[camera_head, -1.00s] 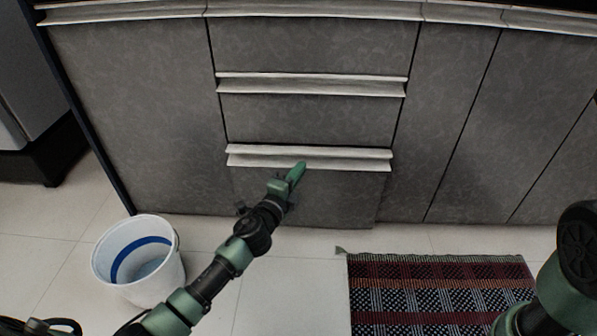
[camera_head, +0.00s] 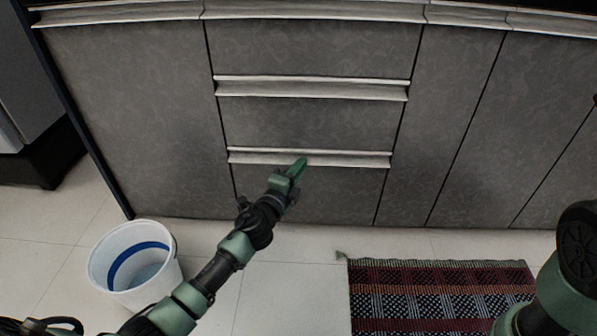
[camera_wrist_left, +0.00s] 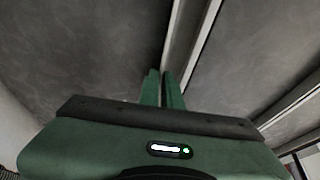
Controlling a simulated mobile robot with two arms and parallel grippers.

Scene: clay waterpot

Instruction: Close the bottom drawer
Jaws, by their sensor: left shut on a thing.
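The bottom drawer (camera_head: 330,192) is the lowest grey front in the middle drawer stack, with a pale metal handle strip (camera_head: 350,159) along its top edge. Its front looks flush with the cabinet around it. My left gripper (camera_head: 299,166) is at the middle of this handle strip, shut on it. In the left wrist view the two green fingers (camera_wrist_left: 163,90) are nearly together, and the strip (camera_wrist_left: 188,45) runs down to their tips. The exact grip is partly hidden. My right gripper is out of view.
A white bucket with a blue band (camera_head: 118,281) stands on the floor at the left, near my left arm. A patterned rug (camera_head: 440,300) lies at the lower right. The upper drawers (camera_head: 310,120) look closed. Tiled floor between bucket and rug is clear.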

